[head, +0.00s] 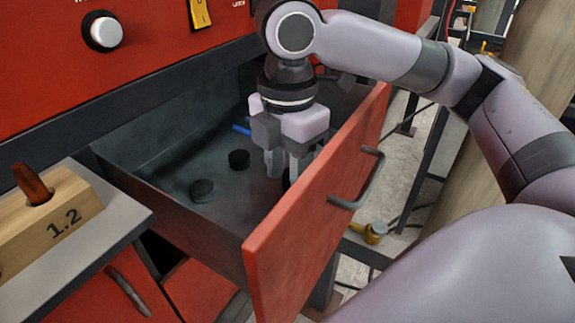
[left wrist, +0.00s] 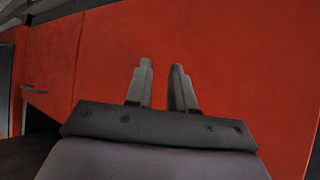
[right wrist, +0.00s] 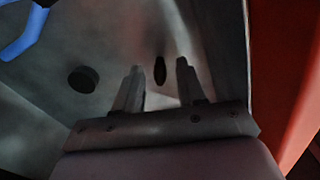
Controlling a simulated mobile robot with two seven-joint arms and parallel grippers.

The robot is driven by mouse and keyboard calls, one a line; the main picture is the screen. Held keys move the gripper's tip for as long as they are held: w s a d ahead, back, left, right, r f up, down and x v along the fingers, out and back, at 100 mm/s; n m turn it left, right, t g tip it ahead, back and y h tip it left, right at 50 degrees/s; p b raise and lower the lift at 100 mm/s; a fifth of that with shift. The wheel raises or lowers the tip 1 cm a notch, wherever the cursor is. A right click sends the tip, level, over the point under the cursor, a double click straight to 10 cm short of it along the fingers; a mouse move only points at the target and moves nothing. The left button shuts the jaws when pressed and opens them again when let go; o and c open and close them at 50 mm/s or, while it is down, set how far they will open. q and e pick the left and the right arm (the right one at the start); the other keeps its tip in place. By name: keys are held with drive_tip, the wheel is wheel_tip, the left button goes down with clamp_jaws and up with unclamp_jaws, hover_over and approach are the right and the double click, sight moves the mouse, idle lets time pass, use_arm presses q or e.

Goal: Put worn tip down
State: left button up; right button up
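My right gripper (head: 282,170) points down inside the open drawer, close behind its red front. In the right wrist view its two fingers (right wrist: 160,78) stand apart with a gap between them. A small dark oval piece (right wrist: 160,70) shows in that gap, near the fingertips; I cannot tell whether it is the worn tip, or whether it touches the fingers or the drawer floor. Two black round pieces (head: 201,190) (head: 239,159) lie on the drawer floor left of the gripper. My left gripper (left wrist: 161,68) is open and empty before a red panel, out of the head view.
The grey drawer (head: 150,175) has a red front (head: 310,220) with a handle (head: 360,183). A blue item (head: 241,130) lies at its back. A wooden block (head: 75,205) marked 1.2 holds a copper-coloured tip (head: 32,183) at left. A red machine panel (head: 150,60) rises behind.

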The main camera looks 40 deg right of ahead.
sight(288, 170)
drive_tip(key=shift+r, duration=0.1)
wheel_tip(288, 170, up, 12)
drive_tip(key=p, duration=0.3)
idle(0.7)
